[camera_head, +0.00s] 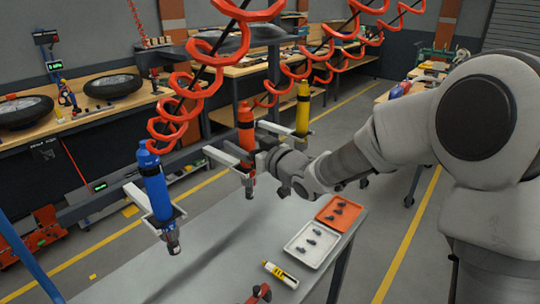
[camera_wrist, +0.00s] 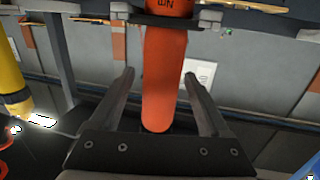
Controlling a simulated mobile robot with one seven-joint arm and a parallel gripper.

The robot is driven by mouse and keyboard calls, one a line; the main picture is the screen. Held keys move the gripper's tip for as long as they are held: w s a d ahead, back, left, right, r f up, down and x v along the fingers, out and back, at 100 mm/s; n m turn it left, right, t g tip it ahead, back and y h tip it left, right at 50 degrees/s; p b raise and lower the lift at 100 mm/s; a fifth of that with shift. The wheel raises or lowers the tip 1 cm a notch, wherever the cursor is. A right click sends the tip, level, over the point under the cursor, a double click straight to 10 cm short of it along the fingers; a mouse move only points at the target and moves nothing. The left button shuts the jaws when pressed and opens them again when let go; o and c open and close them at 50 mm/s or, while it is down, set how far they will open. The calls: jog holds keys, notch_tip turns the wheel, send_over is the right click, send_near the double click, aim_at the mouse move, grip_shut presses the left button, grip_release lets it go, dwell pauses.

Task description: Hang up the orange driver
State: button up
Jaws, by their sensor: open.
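The orange driver (camera_head: 246,126) is upright in the head view, at a pale fork-shaped holder (camera_head: 222,156), with its dark tip below. It hangs under a red coiled hose. My gripper (camera_head: 262,148) reaches it from the right. In the wrist view the orange driver (camera_wrist: 166,75) stands between my gripper's (camera_wrist: 158,82) two open fingers, with a visible gap on each side. A dark band crosses the driver near the top of that view. Whether the driver is fully seated in the holder is hard to tell, as my gripper covers part of it.
A blue driver (camera_head: 154,184) at the left and a yellow driver (camera_head: 302,108) at the right are at similar holders. Below is a grey table (camera_head: 212,270) with a white tray (camera_head: 297,258), an orange tray (camera_head: 328,222) and a yellow marker-like item (camera_head: 281,273).

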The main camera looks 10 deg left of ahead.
jog(key=v, duration=1.5)
jog(key=shift+s+d, duration=0.2)
jog(key=shift+d, duration=0.1)
jog(key=shift+r, duration=0.15)
jog(key=s+d+m+h, duration=0.2)
jog(key=d+m+h, duration=0.2)
jog(key=d+h, duration=0.4)
jog(key=s+d+m+h, duration=0.25)
jog(key=d+h, duration=0.25)
jog(key=d, duration=0.5)
jog(key=s+f+m+g, duration=0.1)
jog(key=s+g, duration=0.2)
jog(key=s, duration=0.5)
jog(key=s+d+f+m+g, duration=0.1)
jog(key=s+f+m+g, duration=0.1)
jog(key=s, duration=0.6)
jog(key=shift+s+g, duration=0.35)
jog(key=shift+g, duration=0.15)
jog(key=shift+f, duration=0.1)
